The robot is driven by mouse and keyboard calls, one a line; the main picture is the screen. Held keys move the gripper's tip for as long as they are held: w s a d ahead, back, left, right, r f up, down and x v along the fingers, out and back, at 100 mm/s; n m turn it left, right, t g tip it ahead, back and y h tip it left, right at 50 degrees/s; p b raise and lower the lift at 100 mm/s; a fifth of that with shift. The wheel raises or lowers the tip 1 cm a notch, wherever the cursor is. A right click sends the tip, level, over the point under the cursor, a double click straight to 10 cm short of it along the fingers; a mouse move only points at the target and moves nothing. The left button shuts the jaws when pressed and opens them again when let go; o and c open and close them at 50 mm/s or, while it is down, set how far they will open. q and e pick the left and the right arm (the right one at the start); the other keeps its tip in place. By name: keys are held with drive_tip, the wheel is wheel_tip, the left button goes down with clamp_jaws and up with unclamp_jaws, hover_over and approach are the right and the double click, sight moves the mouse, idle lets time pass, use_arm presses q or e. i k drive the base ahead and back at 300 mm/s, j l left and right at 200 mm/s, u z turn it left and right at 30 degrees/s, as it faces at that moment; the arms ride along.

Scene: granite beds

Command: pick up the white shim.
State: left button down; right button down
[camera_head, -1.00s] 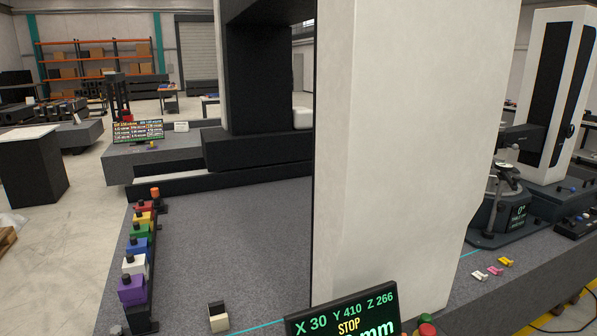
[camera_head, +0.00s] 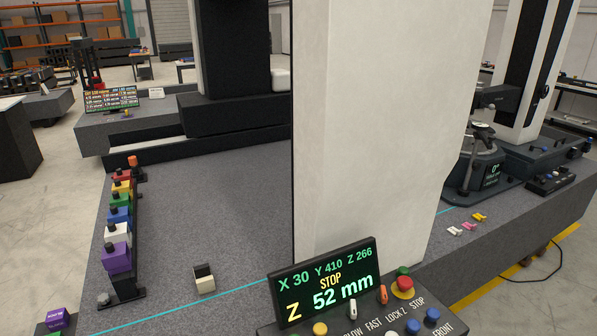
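A small white piece (camera_head: 455,231), which looks like the white shim, lies flat on the granite surface at the right. A pink piece (camera_head: 469,226) and a yellow piece (camera_head: 479,217) of similar shape lie in a row beside it, toward the back right. All are small, so their exact form is hard to tell. Neither of my grippers is in view.
A tall pale column (camera_head: 380,130) stands left of the small pieces. A control panel with a display (camera_head: 325,282) stands in front. A rack of coloured blocks (camera_head: 118,225) and a black-and-cream block (camera_head: 204,280) are on the left granite. A rotary device (camera_head: 476,165) stands behind the pieces.

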sight(453, 230)
drive_tip(key=i+l+z, duration=0.2)
drive_tip(key=l, duration=0.25)
drive_tip(key=i+l+z, duration=0.2)
drive_tip(key=l, duration=0.25)
drive_tip(key=i+l+z, duration=0.15)
drive_tip(key=l, duration=0.3)
drive_tip(key=i+l+z, duration=0.2)
drive_tip(key=i+l, duration=0.15)
drive_tip(key=u, duration=0.35)
drive_tip(key=i+l+u, duration=0.3)
drive_tip(key=l+u, duration=0.3)
drive_tip(key=i+l+u, duration=0.15)
drive_tip(key=l+u, duration=0.15)
drive_tip(key=l, duration=0.2)
